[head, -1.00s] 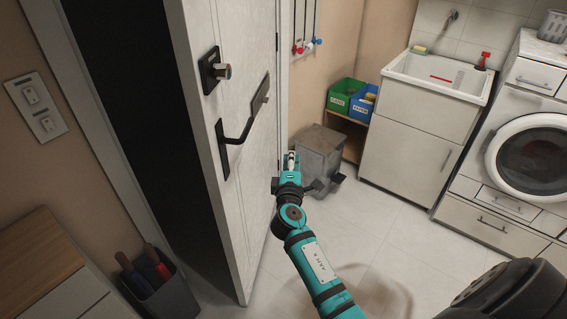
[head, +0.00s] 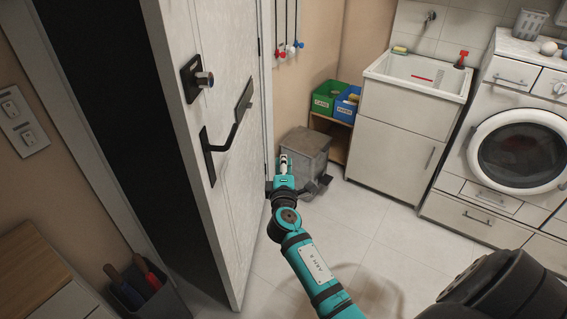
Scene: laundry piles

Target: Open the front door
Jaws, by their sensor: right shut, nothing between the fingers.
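The white front door (head: 215,130) stands ajar on the left, with a dark gap between its edge and the frame. It carries a round lock knob (head: 203,80) and, below it, a black lever handle (head: 225,138). My right gripper (head: 284,161) is shut and empty. It is to the right of the door's inner face, apart from the handle, and appears in front of a grey bin. My left gripper is not in view.
The grey bin (head: 303,150) stands on the floor beyond my gripper. Green (head: 323,98) and blue (head: 346,103) boxes sit on a low shelf. A sink cabinet (head: 395,130) and washing machine (head: 515,155) line the right. A tool holder (head: 145,293) is at lower left. The middle floor is clear.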

